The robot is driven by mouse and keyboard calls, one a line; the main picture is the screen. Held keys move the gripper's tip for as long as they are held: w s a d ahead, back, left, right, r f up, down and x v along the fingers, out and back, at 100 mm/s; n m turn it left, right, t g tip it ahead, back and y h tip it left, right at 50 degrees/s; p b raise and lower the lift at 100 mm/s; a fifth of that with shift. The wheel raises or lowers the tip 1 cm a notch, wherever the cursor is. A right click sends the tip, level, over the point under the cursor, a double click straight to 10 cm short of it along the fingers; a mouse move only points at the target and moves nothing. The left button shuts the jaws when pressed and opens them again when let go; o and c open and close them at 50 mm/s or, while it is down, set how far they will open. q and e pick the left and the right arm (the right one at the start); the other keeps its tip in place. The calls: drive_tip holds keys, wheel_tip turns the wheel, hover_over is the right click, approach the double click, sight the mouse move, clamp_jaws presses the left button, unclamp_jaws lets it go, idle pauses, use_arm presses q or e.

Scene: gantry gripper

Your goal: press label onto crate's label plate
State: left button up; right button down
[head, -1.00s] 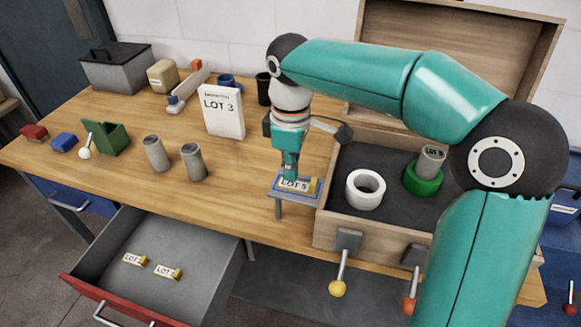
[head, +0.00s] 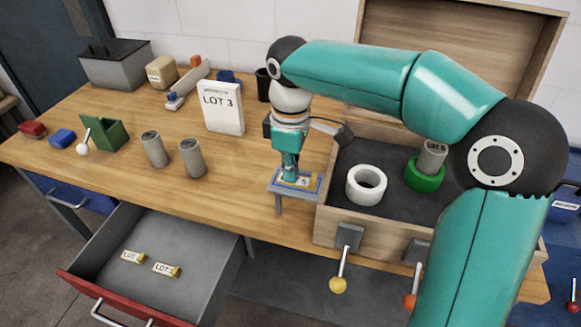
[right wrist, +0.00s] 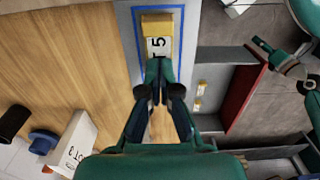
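The label (head: 304,181), white with a yellow end, lies flat on the blue-edged label plate (head: 273,187) at the crate's left side. In the right wrist view the label (right wrist: 158,46) sits inside the plate's blue border (right wrist: 137,50), and its "5" shows. My right gripper (head: 290,176) points straight down with its fingertips over the label, hiding part of its print. Its fingers (right wrist: 160,70) look closed together. I cannot tell whether they touch the label. A teal arm with dark gripper parts (right wrist: 278,62), seemingly my left, shows at the right wrist view's edge; its finger state is unclear.
The open wooden crate (head: 330,222) holds a white ring (head: 366,194) and a grey cylinder (head: 432,156) in a green ring. Levers hang on its front. A LOT 3 card (head: 224,108) stands behind. The open drawer (head: 205,250) holds two labels.

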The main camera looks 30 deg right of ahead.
drive_tip(key=shift+f, duration=0.2)
drive_tip(key=shift+r, duration=0.2)
wheel_tip(320, 180, up, 7)
drive_tip(key=p, duration=0.7)
drive_tip(key=shift+f, duration=0.1)
idle(0.3)
